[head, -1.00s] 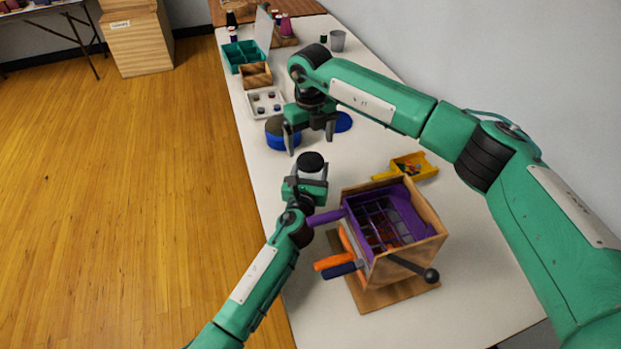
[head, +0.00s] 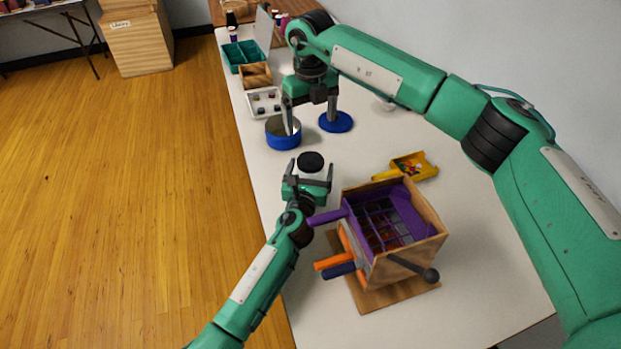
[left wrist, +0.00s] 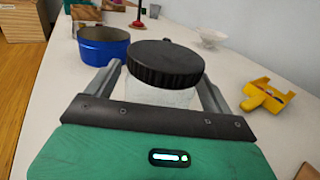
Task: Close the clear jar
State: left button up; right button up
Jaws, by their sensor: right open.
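The clear jar (left wrist: 160,97) stands upright on the table with a wide black ribbed lid (left wrist: 165,62) on its top. The lid also shows in the head view (head: 311,161); whether it is fully tight cannot be told. My left gripper (head: 309,175) is open, its two fingers on either side of the jar with small gaps. My right gripper (head: 311,122) is open and empty, beyond the jar, over the area of the blue tin and the blue disc.
An open blue tin (head: 283,140) and a flat blue disc (head: 336,123) lie beyond the jar. A wooden box with a purple rack (head: 405,235) stands close to my left gripper. A yellow scoop (head: 412,166) lies right. A white bowl (left wrist: 211,38) stands farther back.

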pick_arm(q)
jog(key=s, duration=0.4)
jog(key=s+a, duration=0.1)
jog(key=s, duration=0.4)
jog(key=s+a, duration=0.1)
jog(key=s, duration=0.3)
jog(key=shift+s+a, duration=0.25)
jog(key=shift+s, duration=0.05)
jog(key=shift+p, duration=0.35)
